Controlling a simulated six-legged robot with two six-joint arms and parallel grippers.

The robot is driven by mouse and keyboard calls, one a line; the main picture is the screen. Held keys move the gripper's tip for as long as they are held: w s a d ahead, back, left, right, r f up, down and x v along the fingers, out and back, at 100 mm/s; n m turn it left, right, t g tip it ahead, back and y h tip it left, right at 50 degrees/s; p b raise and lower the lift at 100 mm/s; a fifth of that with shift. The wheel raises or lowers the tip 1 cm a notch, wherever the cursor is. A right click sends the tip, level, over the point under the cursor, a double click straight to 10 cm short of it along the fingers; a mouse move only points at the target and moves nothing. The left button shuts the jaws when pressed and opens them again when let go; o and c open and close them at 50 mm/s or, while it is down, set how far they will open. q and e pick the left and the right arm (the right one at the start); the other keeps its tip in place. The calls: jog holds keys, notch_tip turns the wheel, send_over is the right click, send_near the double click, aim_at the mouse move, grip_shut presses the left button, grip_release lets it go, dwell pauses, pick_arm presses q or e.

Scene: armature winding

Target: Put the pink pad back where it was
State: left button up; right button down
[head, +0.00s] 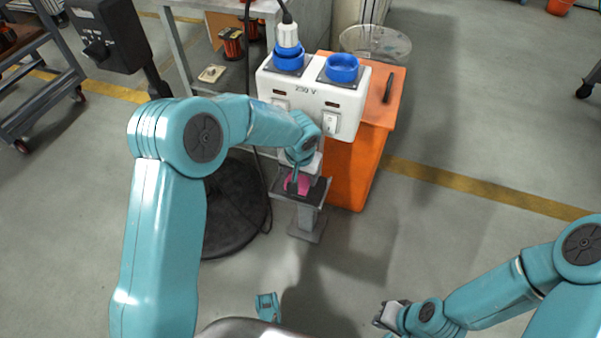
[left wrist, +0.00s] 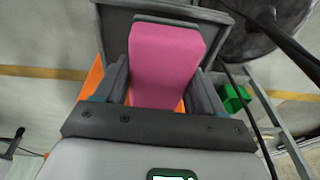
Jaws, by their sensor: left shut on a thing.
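The pink pad (left wrist: 165,62) is between the two fingers of my left gripper (left wrist: 165,88) in the left wrist view. In the head view the pad (head: 298,184) shows as a small pink patch below the left gripper (head: 301,178), at a small grey stand (head: 308,217) with a tray-like top. Whether the pad touches the stand's top is hard to tell. My right gripper (head: 388,316) is at the lower right of the head view, away from the stand; its fingers are too small to read.
A black round base (head: 232,215) with a cable lies to the left.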

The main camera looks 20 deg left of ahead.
aim_at(300, 181)
pick_arm(q)
jog(key=shift+f+b, duration=0.4)
jog(key=shift+f, duration=0.05)
jog(key=o, duration=1)
jog(key=shift+r, duration=0.1)
jog(key=shift+r+p, duration=0.3)
jog(key=shift+p, duration=0.15)
notch_tip(300, 181, up, 12)
jog(key=s+p, duration=0.2)
jog(key=p, duration=0.2)
jog(key=s+d+f+g+h, duration=0.1)
jog(key=s+d+f+h, duration=0.1)
jog(key=s+f, duration=0.5)
jog(key=s+d+f+g+h, duration=0.1)
jog(key=s+d+f+h, duration=0.15)
jog(key=s+f, duration=0.5)
jog(key=s+f+n, duration=0.3)
jog(key=s+f, duration=0.4)
jog(key=s, duration=0.4)
notch_tip(300, 181, up, 28)
jog(key=p, duration=2.8)
jog(key=shift+a, duration=0.15)
